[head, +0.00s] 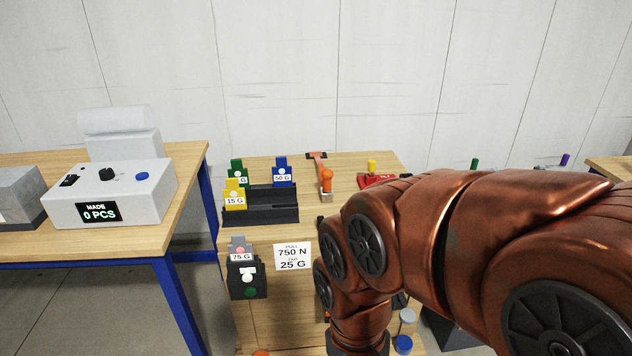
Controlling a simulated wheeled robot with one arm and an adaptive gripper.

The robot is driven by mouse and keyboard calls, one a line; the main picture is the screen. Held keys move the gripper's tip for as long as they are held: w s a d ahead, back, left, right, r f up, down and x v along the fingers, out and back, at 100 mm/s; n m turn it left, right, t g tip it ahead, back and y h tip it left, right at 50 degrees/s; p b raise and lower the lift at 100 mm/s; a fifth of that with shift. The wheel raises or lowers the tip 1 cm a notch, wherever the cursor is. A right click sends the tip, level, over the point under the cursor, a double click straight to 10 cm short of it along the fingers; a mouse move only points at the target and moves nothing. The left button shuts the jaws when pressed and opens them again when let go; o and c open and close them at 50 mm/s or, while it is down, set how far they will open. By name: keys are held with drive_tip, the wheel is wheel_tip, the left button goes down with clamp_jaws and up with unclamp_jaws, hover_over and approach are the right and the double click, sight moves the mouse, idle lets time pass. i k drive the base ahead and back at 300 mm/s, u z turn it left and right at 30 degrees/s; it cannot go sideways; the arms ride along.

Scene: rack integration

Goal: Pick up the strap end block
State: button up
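I cannot tell for sure which thing is the strap end block. A small orange piece (326,174) stands on a light base on the wooden table, left of my arm. Behind it lies a flat orange and dark piece (317,156), near the table's back edge. My copper-coloured arm reaches in from the right and bends down over the table. Its end runs out of the bottom of the picture, so my gripper is not seen. The arm hides much of the table's middle and right.
A black rack (262,214) holds green, yellow and blue weight-labelled blocks. A grey 75 G block (238,246) sits in a dark holder (247,278) beside a 750 N / 25 G sign (293,257). A counter box (112,192) stands on the left table. Red parts (380,180) lie behind my arm.

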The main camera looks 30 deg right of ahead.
sight(327, 194)
drive_tip(key=z, duration=0.05)
drive_tip(key=i, duration=1.15)
drive_tip(key=z, duration=0.1)
